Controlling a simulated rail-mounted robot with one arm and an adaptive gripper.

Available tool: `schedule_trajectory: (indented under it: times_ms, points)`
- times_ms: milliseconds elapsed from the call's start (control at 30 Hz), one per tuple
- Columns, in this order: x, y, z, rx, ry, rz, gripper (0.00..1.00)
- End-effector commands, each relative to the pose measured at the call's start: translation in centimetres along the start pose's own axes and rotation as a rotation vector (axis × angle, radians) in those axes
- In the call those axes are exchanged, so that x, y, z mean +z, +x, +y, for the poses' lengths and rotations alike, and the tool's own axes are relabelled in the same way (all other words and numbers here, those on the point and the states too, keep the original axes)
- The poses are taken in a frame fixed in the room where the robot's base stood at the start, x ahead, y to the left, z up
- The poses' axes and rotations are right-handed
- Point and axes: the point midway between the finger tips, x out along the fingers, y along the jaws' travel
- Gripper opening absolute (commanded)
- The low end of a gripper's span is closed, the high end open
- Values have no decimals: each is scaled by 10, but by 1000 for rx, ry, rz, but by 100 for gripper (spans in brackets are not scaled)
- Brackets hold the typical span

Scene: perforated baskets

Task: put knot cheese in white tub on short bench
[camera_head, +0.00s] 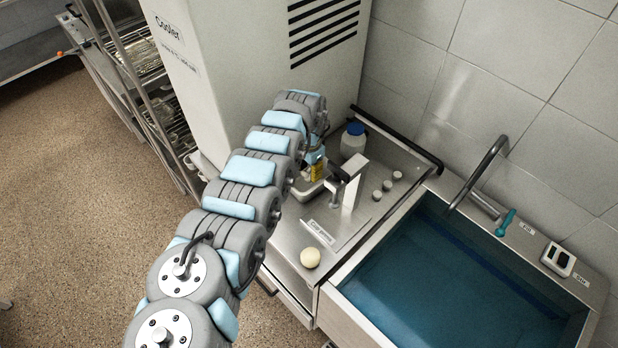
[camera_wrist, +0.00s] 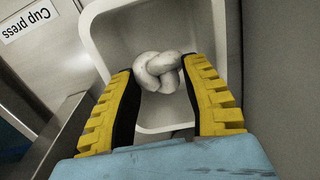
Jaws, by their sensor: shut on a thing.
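The knot cheese (camera_wrist: 160,72) is a pale, knotted lump between the fingertips of my gripper (camera_wrist: 162,68) in the wrist view. My gripper is shut on it. The white tub (camera_wrist: 97,38) lies behind and around the cheese in that view, and the cheese is inside the outline of its rim. I cannot tell whether the cheese touches the tub floor. In the head view the tub (camera_head: 306,190) stands on the short bench (camera_head: 290,238), below my gripper (camera_head: 316,172). The cheese is hidden there by my arm.
A cup press (camera_head: 350,190) stands just right of the tub. A pale round ball (camera_head: 310,257) sits near the bench's front. A white bottle with a blue lid (camera_head: 353,142) stands at the back. A water-filled sink (camera_head: 450,280) is at the right, a tall cooler (camera_head: 235,75) behind.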

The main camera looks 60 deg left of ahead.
Motion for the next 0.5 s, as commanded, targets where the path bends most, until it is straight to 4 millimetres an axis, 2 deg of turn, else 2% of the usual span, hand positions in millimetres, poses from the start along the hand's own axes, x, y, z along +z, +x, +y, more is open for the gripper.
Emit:
schedule_trajectory:
  times_ms: [367,500]
  points:
    - [-5,11,-3,-3,1,-3,23]
    - [-4,31,-3,0,1,-4,23]
